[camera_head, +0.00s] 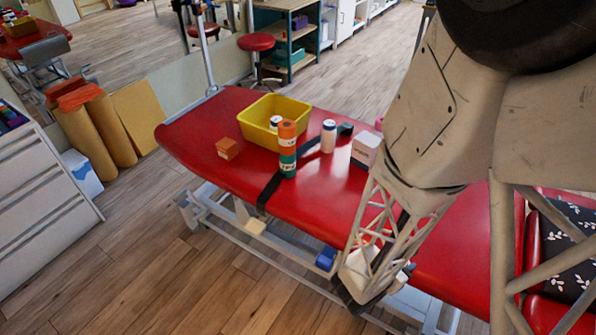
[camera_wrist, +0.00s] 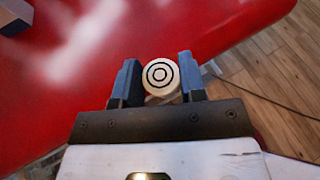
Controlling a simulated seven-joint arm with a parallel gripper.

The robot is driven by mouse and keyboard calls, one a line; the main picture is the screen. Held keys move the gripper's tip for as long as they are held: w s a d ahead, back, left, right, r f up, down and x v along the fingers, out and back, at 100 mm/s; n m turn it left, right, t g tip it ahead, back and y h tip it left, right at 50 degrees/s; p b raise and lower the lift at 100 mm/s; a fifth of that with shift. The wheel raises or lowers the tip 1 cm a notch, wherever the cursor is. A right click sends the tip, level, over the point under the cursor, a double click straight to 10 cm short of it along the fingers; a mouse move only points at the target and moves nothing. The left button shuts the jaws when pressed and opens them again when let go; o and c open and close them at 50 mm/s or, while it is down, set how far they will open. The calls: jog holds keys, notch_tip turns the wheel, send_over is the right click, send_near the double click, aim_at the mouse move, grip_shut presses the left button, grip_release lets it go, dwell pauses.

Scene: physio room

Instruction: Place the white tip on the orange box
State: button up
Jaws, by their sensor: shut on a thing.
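My gripper (camera_wrist: 158,82) is shut on the white tip (camera_wrist: 160,74), a round white piece with dark concentric rings on its end, held between the two blue-grey fingers. In the head view my gripper is at the lower end of my arm, by the near edge of the red treatment table (camera_head: 320,205); the tip cannot be made out there. The small orange box (camera_head: 227,148) sits on the left part of the table, well away from my gripper, with nothing on top of it.
A yellow bin (camera_head: 292,108) stands behind the orange box. Stacked orange and green cans (camera_head: 288,150), a white bottle (camera_head: 328,136) and a white-pink box (camera_head: 366,149) stand between the orange box and my arm. A black strap (camera_head: 270,190) crosses the table.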

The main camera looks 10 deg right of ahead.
jog(key=w+a+r+n+t+y, duration=0.1)
jog(key=w+a+n+t+y, duration=0.1)
jog(key=w+a, duration=0.85)
jog(key=w+a+r+n+t+y, duration=0.1)
jog(key=w+a+n+t+y, duration=0.3)
jog(key=w, duration=1.1)
jog(key=w+a+r+n, duration=0.1)
jog(key=w+a+r, duration=0.1)
jog(key=w+a, duration=0.8)
jog(key=w+a+r+n+t+y, duration=0.2)
jog(key=w+a+n, duration=0.1)
jog(key=w+a, duration=0.9)
jog(key=shift+a+r, duration=0.25)
jog(key=shift+a, duration=0.2)
jog(key=shift+w, duration=0.1)
jog(key=w+a, duration=0.1)
jog(key=w, duration=0.4)
jog(key=w+a+f, duration=0.1)
jog(key=w, duration=0.4)
jog(key=w+a, duration=0.1)
jog(key=w, duration=0.4)
jog(key=shift+w+a+f, duration=0.2)
jog(key=shift+a+f, duration=0.05)
jog(key=shift+a, duration=0.15)
jog(key=shift+f, duration=0.1)
